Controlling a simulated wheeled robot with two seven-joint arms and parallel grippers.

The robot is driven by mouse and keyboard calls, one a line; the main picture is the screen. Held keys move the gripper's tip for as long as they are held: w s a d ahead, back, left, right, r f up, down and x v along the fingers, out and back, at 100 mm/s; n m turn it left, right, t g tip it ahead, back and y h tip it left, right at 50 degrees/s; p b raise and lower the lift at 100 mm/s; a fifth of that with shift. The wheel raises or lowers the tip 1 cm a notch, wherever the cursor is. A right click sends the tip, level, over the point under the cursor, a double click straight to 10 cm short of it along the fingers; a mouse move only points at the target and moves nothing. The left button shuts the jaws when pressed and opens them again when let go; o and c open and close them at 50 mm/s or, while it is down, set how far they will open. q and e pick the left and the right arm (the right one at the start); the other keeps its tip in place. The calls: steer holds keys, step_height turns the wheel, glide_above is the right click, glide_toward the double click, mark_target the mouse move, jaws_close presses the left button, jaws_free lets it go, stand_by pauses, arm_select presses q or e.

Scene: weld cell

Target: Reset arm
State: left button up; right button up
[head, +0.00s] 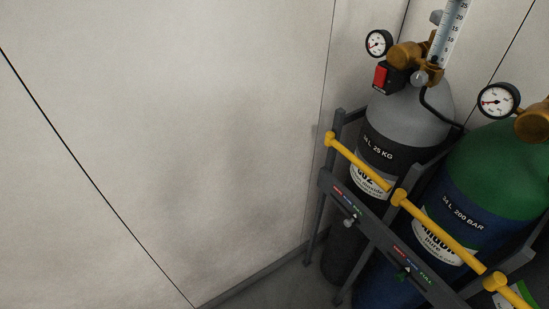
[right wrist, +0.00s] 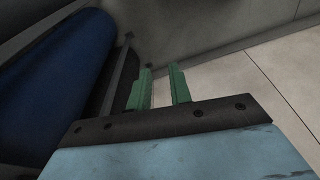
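My right gripper (right wrist: 161,88) shows in the right wrist view, with two green fingers standing apart and nothing between them. Behind the fingers are the grey floor edge and the pale wall. Neither gripper shows in the head view, and my left gripper is in no view. The head view looks at the wall and a rack of gas cylinders. A grey cylinder (head: 413,112) and a green and blue cylinder (head: 500,165) stand upright in the rack.
A dark rack (head: 375,228) with yellow bars (head: 440,231) holds the cylinders at the right. Gauges (head: 378,43) and brass regulators stick out on top. A blue cylinder body (right wrist: 60,85) lies left of the right gripper. Pale wall panels (head: 170,130) fill the left.

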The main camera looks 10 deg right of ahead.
steer(key=s+d+f+g+b, duration=0.1)
steer(key=s+f+b, duration=0.3)
steer(key=s+f, duration=1.1)
step_height(320, 180, down, 3)
steer(key=shift+s+d+r, duration=0.1)
steer(key=shift+s+d, duration=0.25)
steer(key=shift+d, duration=0.55)
